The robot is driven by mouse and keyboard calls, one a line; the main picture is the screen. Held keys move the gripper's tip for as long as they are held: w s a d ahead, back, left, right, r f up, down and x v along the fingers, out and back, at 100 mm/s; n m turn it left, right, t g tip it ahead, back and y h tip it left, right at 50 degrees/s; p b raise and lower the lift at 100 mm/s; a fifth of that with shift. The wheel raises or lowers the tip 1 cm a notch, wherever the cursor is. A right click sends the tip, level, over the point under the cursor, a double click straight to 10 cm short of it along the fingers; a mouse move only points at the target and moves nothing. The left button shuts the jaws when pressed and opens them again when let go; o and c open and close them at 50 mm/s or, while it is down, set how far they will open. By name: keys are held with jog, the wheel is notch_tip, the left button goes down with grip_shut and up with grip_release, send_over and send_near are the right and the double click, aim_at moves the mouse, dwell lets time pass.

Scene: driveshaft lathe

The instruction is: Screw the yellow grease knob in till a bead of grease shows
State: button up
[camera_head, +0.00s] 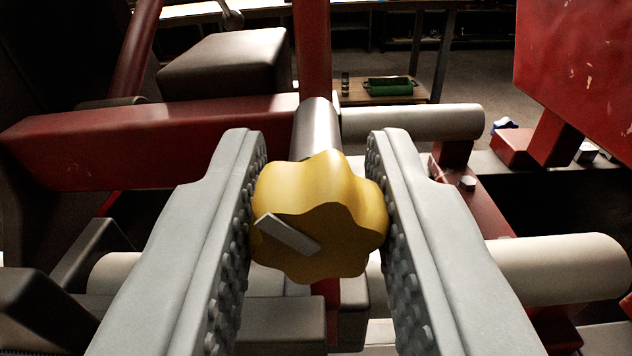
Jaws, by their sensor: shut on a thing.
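The yellow grease knob (335,238) is a lobed, star-shaped knob in the middle of the view, with a short pale bar mark on its face. It sits on the end of a grey metal cylinder (318,130) that runs away behind it. My gripper (318,205) has its two grey, studded jaws on either side of the knob and is shut on it. The left jaw touches the knob's left side and the right jaw is at its right side. No bead of grease can be seen.
A red beam (150,145) crosses at the left, with a grey block (225,62) above it. A red panel (575,65) hangs at the upper right. Pale round bars (560,268) lie at the right. A green item (390,87) rests on a bench behind.

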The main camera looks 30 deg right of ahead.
jog(key=m, duration=0.4)
jog(key=shift+m, duration=1.9)
jog(key=o, duration=1)
jog(key=shift+s+a, duration=0.1)
jog(key=v, duration=1.7)
jog(key=shift+s+a, duration=0.1)
